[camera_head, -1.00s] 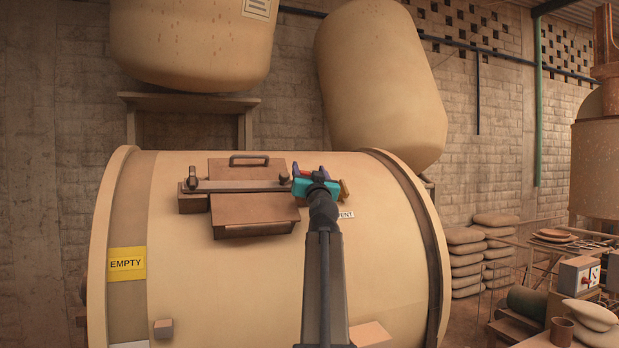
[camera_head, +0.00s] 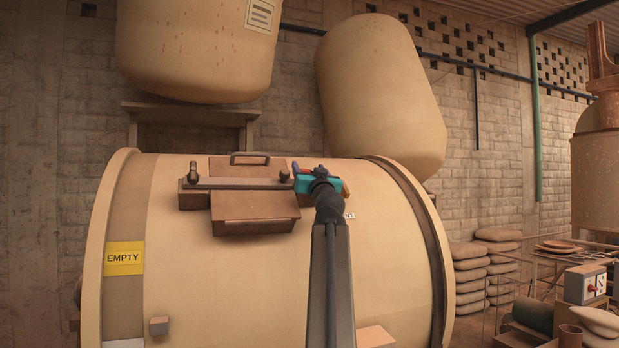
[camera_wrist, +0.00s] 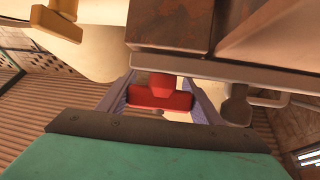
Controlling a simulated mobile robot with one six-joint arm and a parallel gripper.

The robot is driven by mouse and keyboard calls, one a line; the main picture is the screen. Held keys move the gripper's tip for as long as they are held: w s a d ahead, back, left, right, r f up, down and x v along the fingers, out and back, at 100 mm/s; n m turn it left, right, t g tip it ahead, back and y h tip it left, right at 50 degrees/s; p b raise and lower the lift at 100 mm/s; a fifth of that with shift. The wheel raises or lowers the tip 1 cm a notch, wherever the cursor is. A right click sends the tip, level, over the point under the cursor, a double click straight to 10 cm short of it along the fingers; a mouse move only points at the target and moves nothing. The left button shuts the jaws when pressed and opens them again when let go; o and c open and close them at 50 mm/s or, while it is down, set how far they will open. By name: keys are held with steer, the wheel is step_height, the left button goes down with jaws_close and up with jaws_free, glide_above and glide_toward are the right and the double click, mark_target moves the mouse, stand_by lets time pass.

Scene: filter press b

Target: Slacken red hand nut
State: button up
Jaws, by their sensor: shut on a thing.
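The red hand nut (camera_wrist: 160,98) shows in the wrist view between the two purple fingers of my gripper (camera_wrist: 158,103). My gripper is shut on it. In the head view my gripper (camera_head: 303,170) is at the right end of the clamp bar (camera_head: 240,183) on top of the big tan drum (camera_head: 240,280). A dark knob (camera_head: 193,173) stands at the bar's left end.
A small block (camera_head: 159,326) sticks out at the drum's lower left, beside a yellow EMPTY label (camera_head: 124,258). Stacked sacks (camera_head: 490,270) and a cluttered bench stand at the right.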

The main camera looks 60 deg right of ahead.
steer(key=b, duration=0.3)
steer(key=shift+n, duration=0.4)
steer(key=shift+t, duration=0.3)
steer(key=o, duration=0.8)
steer(key=shift+a, duration=0.1)
steer(key=shift+b+v, duration=1)
steer(key=shift+v, duration=5.85)
steer(key=shift+s+r, duration=0.15)
steer(key=shift+r, duration=0.05)
